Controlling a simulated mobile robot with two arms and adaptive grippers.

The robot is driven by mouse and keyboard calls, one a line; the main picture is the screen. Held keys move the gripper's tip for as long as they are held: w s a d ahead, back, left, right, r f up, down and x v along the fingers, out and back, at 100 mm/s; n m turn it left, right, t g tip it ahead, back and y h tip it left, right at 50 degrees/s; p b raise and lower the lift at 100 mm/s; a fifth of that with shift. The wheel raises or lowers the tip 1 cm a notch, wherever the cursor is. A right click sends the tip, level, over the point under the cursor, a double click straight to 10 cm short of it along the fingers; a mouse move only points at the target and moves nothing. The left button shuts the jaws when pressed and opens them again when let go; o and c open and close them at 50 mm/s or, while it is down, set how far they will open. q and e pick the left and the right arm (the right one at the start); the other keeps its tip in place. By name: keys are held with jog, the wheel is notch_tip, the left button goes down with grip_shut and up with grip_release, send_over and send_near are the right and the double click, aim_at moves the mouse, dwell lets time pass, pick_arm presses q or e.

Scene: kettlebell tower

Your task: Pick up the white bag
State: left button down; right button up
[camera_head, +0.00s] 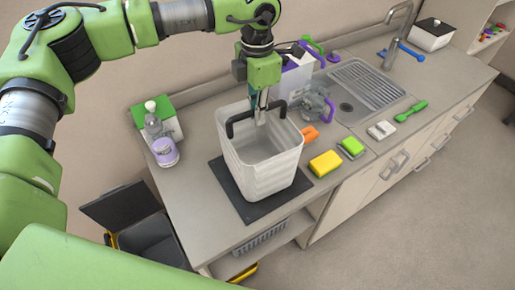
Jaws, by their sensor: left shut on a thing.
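The white bag (267,175) is an open, ribbed, basket-like container with a dark handle (241,118). It stands upright on a dark mat (231,194) on the counter. My left gripper (261,118) comes down from above at the bag's far side. Its fingers are shut on the dark handle. The exact grip is small and partly hidden by the fingers. The bag looks empty inside. My right gripper is not in view.
A sink (349,108) is further right. An open bin (152,241) stands below left.

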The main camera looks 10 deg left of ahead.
pick_arm(q)
jog(key=shift+r, duration=0.1)
jog(key=shift+r+b, duration=0.35)
jog(key=shift+b, duration=0.3)
jog(key=shift+w+r+b, duration=0.1)
jog(key=shift+r+b, duration=0.8)
jog(key=shift+b, duration=0.05)
jog(key=s+d+r+b, duration=0.3)
jog(key=s+r+b, duration=0.1)
jog(key=s+r, duration=1)
jog(key=shift+r, duration=0.2)
jog(key=shift+w+f, duration=0.1)
